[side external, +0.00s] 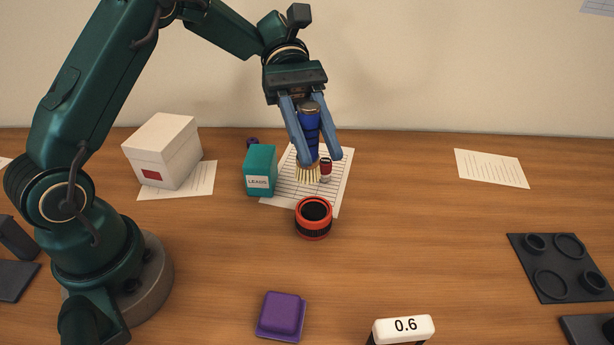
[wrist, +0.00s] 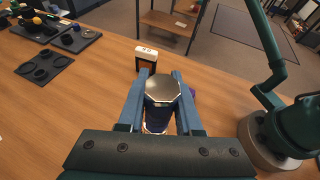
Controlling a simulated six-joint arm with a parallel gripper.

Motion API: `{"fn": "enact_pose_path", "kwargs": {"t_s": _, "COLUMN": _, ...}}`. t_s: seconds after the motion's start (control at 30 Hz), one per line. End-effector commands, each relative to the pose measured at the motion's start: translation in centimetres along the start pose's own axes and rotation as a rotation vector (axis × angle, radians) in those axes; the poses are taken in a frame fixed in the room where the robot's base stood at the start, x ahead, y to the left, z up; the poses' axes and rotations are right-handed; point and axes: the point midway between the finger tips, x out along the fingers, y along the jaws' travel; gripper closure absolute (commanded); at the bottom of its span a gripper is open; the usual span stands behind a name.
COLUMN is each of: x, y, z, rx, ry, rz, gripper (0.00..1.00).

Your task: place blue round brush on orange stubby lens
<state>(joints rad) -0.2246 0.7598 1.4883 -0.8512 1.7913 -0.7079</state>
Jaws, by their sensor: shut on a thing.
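The blue round brush (side external: 308,125) is upright with its pale bristles pointing down. My gripper (side external: 318,158) is shut on it and holds it behind the lens in the side view. In the wrist view my gripper (wrist: 162,85) has the brush's metal-capped end (wrist: 162,90) between its fingers, and this hides most of what lies below. The orange stubby lens (side external: 313,217) stands on the wood table, a short, red-orange ring-shaped body with a dark top. The bristles appear above and behind the lens, apart from it. I cannot make out the lens in the wrist view.
A white box (side external: 163,150) is at left. A purple block (side external: 281,316), a 0.6 block (side external: 403,329) and a dark tray (side external: 560,268) lie nearer.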

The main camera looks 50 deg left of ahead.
Motion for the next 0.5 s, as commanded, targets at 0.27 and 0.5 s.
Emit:
{"fn": "enact_pose_path", "kwargs": {"t_s": 0.27, "x": -7.1, "y": -2.7, "z": 0.5, "rx": -0.080, "ry": -0.003, "rz": 0.205, "gripper": 1.00}}
{"fn": "enact_pose_path", "kwargs": {"t_s": 0.5, "x": -10.2, "y": -4.0, "z": 0.2, "rx": -0.110, "ry": 0.013, "rz": 0.324, "gripper": 1.00}}
